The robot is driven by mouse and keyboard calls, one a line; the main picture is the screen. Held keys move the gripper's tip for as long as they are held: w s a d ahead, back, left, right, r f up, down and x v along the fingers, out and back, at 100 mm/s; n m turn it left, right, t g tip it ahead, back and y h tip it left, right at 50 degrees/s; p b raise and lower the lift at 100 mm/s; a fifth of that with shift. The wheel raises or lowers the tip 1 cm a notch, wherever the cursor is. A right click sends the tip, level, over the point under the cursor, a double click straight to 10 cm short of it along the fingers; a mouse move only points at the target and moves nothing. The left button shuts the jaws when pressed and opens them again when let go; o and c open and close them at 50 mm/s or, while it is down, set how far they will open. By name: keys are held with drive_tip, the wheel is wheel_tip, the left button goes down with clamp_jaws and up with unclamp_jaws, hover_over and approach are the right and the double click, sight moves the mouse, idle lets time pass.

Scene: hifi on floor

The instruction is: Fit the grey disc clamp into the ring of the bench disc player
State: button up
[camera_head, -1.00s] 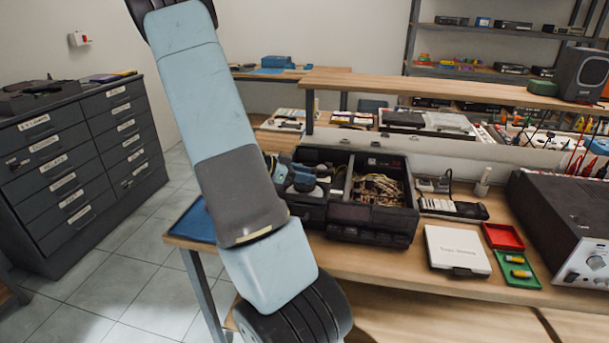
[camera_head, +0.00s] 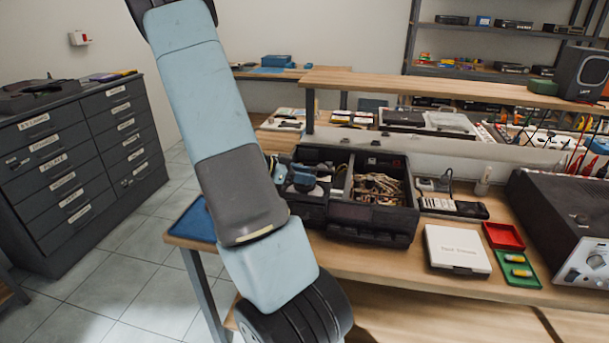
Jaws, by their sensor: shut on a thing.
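The open black unit (camera_head: 372,222) on the bench appears to be the disc player. Its right bay holds a tangle of wires and parts. My gripper (camera_head: 303,184) appears small and blue-grey over its left bay, partly hidden behind my arm. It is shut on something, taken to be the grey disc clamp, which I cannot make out. The ring cannot be made out either. I cannot tell whether the clamp touches the player.
My large arm link crosses the left middle. Right of the player are a white box (camera_head: 457,248), a red tray (camera_head: 503,235), a green tray (camera_head: 517,270) and a large black amplifier (camera_head: 570,220). A blue mat (camera_head: 196,221) lies at the left bench end.

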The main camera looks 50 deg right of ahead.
drive_tip(key=shift+f, duration=0.1)
drive_tip(key=o, duration=1.3)
drive_tip(key=shift+a, duration=0.1)
drive_tip(key=v, duration=1.3)
drive_tip(key=shift+w+a+r, duration=0.15)
drive_tip(key=shift+a+r, duration=0.05)
drive_tip(key=shift+a, duration=0.05)
wheel_tip(320, 180, up, 7)
idle(0.7)
